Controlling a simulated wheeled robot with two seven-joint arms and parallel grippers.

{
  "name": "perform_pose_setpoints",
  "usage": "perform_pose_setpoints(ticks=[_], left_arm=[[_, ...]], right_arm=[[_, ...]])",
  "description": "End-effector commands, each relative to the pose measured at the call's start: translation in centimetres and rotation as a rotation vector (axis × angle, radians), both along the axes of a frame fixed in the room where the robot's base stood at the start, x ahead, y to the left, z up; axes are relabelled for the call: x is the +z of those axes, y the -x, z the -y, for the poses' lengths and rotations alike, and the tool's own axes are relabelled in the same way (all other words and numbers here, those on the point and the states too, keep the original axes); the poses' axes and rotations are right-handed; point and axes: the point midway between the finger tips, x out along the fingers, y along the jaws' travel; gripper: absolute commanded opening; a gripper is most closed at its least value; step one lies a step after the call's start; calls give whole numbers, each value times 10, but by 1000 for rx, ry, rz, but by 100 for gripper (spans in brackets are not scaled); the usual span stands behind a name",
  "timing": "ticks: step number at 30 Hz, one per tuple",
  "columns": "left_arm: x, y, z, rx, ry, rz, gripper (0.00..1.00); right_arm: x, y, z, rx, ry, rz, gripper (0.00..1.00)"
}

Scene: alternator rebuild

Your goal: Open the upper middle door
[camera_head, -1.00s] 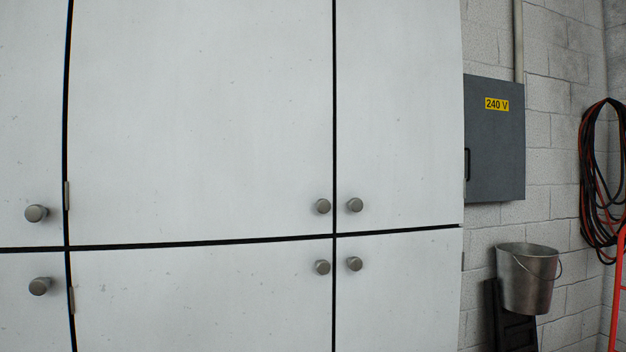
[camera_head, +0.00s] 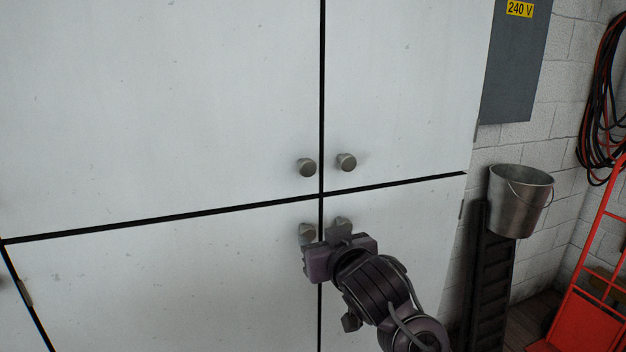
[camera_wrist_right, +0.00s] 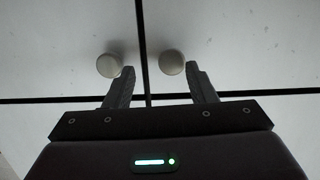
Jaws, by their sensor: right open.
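The upper middle door (camera_head: 200,100) is a large pale panel and is closed. Its round grey knob (camera_head: 306,167) is at its lower right corner; it also shows in the right wrist view (camera_wrist_right: 109,65). My right gripper (camera_head: 323,236) is in front of the lower knobs in the head view, below the upper knobs, and partly hides the lower ones. In the wrist view its two fingers are apart and empty. The upper right door's knob (camera_wrist_right: 171,62) appears between the fingertips, and the upper middle knob just left of the left fingertip. My left gripper is out of view.
The upper right door (camera_head: 410,80) and the lower doors (camera_head: 150,290) are closed, with narrow dark gaps between. A metal bucket (camera_head: 520,200), a grey electrical box (camera_head: 515,70), a coiled cable (camera_head: 598,110) and a red metal frame (camera_head: 590,310) are at the right.

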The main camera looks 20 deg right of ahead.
Motion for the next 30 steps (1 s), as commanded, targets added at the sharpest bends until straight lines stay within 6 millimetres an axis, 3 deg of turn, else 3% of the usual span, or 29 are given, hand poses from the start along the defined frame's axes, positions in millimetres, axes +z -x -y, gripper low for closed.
perform_pose_setpoints(ticks=[1,3,6,8,11,24,30], left_arm=[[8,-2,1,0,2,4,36],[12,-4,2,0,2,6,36],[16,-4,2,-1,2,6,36],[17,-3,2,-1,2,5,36],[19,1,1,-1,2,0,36],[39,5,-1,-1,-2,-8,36],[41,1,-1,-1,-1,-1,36]], right_arm=[[41,10,-3,4,-3,64,51],[79,25,-8,12,-14,132,51],[113,43,-13,20,-25,194,51],[124,48,-15,23,-29,216,51],[129,46,-16,25,-30,225,51],[129,-18,-17,24,-32,223,51],[127,-27,-17,25,-33,225,51]])
